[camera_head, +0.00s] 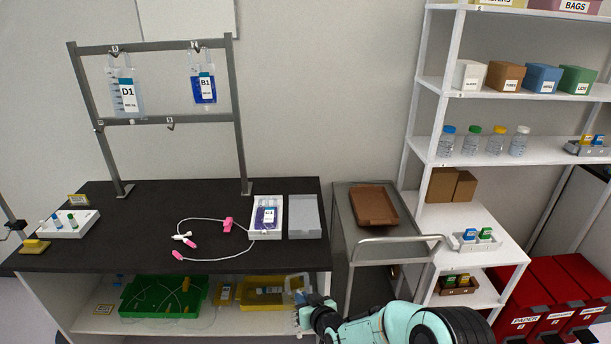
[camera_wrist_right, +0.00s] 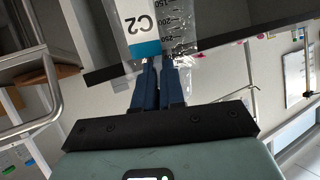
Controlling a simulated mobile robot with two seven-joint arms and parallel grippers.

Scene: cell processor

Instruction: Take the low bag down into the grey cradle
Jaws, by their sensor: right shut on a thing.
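My right gripper (camera_head: 306,312) is low in front of the bench's right end. It is shut on a clear bag labelled C2 (camera_wrist_right: 145,25), gripped at one end in the right wrist view (camera_wrist_right: 155,75). In the head view only a small pale part of this bag shows, partly hidden by the gripper. A grey cradle (camera_head: 305,230) lies empty on the black bench top. Beside it, a white cradle (camera_head: 256,232) holds a bag with a white label. Bags D1 (camera_head: 128,95) and B1 (camera_head: 204,90) hang from the rack's upper bar. My left gripper is not in view.
The black bench top (camera_head: 140,225) edge lies above the right gripper. Pink-ended tubing (camera_head: 228,225) lies left of the cradles. The lower shelf holds a green tray (camera_head: 125,308) and a yellow tray (camera_head: 248,303). A metal cart (camera_head: 345,205) with a brown tray stands right.

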